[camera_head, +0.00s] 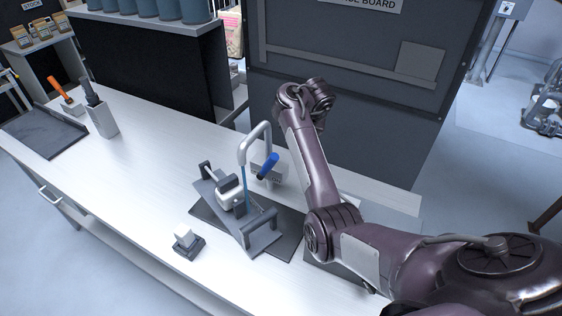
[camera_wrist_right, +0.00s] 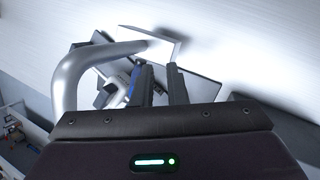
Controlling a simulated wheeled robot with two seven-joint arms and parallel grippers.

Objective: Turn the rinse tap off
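The rinse tap has a grey curved spout (camera_head: 256,138) and a blue lever handle (camera_head: 268,165) on a light grey body behind the drain rack. A blue stream of water (camera_head: 244,188) runs from the spout. In the right wrist view the spout (camera_wrist_right: 72,85) arches at the left, and part of the blue handle (camera_wrist_right: 134,84) shows beside the left finger. My right gripper (camera_wrist_right: 159,80) is open, its two dark fingers apart with no object seen held between them. Contact with the handle cannot be told. In the head view its fingers cannot be made out. My left gripper is not in view.
Under the spout, a grey rack (camera_head: 262,236) holds a white-and-dark item (camera_head: 229,190). A small white block on a dark base (camera_head: 185,240) stands in front. A utensil holder (camera_head: 102,118) and dark tray (camera_head: 45,132) are at left. The counter's left middle is clear.

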